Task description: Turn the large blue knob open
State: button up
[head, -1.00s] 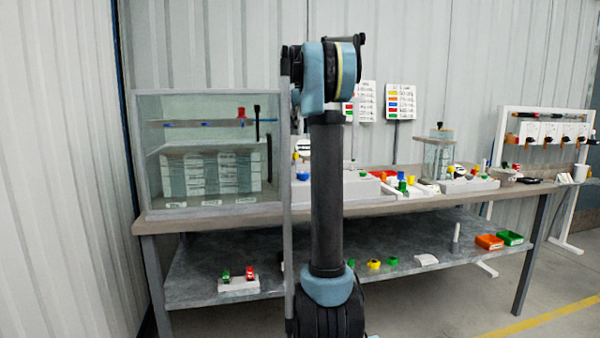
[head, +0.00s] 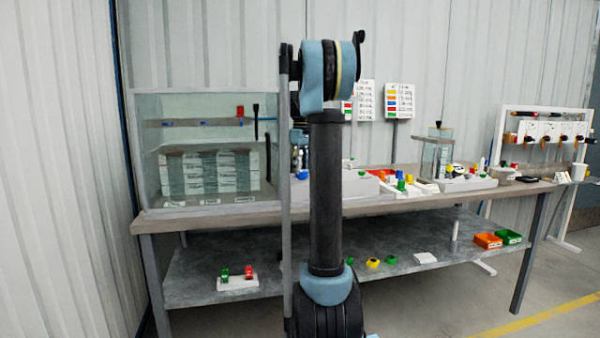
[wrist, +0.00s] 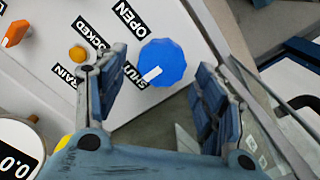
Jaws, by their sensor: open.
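The large blue knob (wrist: 165,60) is in the upper middle of the wrist view, on a white panel (wrist: 100,18). Its white pointer mark faces lower left, toward the SHUT label (wrist: 109,69). The OPEN label (wrist: 131,18) is above and left of the knob. My gripper (wrist: 162,64) is open, with one finger on each side of the knob in the picture. I cannot tell whether either finger touches it. In the head view my gripper is mostly hidden behind my arm, and a small blue item (head: 303,174) shows low beside the arm.
A glass tank (head: 205,150) stands left on the workbench (head: 190,221). Coloured parts crowd the bench to the right.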

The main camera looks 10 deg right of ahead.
jog(key=shift+f, duration=0.65)
jog(key=c, duration=1.1)
jog(key=shift+o, duration=0.2)
